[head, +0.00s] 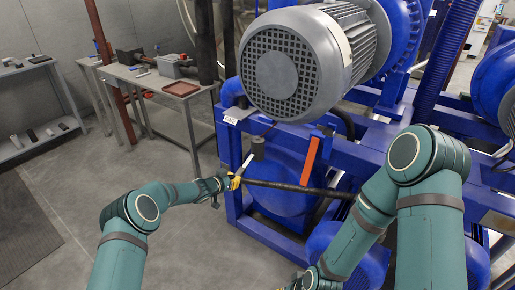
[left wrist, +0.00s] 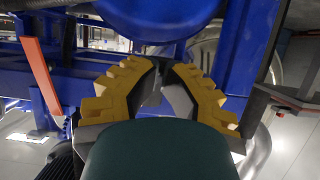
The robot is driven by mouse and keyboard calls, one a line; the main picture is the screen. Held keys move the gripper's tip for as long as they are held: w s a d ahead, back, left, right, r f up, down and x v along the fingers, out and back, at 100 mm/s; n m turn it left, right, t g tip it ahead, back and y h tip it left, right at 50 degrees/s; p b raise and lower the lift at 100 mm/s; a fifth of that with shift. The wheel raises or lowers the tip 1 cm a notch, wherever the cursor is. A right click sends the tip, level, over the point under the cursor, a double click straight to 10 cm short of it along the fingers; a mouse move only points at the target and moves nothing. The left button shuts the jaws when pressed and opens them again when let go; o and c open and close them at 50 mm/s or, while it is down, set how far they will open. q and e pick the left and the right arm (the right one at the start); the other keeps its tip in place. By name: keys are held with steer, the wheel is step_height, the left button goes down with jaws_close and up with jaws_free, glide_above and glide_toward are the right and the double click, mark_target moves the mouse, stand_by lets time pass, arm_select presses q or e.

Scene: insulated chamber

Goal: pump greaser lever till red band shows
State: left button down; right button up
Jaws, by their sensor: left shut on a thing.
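My left gripper (head: 237,180) has yellow finger pads and is at the front left corner of the blue machine frame. In the left wrist view its two yellow fingers (left wrist: 163,85) curve in around a small grey piece (left wrist: 172,98). I take this piece to be the greaser lever, but its shape is mostly hidden. A dark grey cylinder (head: 258,147), perhaps the greaser body, stands just behind the gripper. I cannot make out a red band on it. My right arm reaches down to the bottom edge of the head view, and its gripper is out of sight.
A large grey motor (head: 290,65) overhangs the blue frame (head: 232,150). An orange-red flat bar (head: 310,161) stands to the right of the cylinder. A dark rod or hose (head: 300,188) crosses the frame. Grey benches (head: 150,78) are at left; the floor (head: 170,230) there is clear.

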arm_select(q)
step_height(320, 180, up, 7)
steer(key=p, duration=0.3)
steer(key=shift+s+f, duration=0.2)
steer(key=shift+s, duration=0.2)
steer(key=shift+s+a+f, duration=0.1)
steer(key=shift+a+f, duration=0.15)
steer(key=shift+f, duration=0.05)
steer(key=shift+f, duration=0.15)
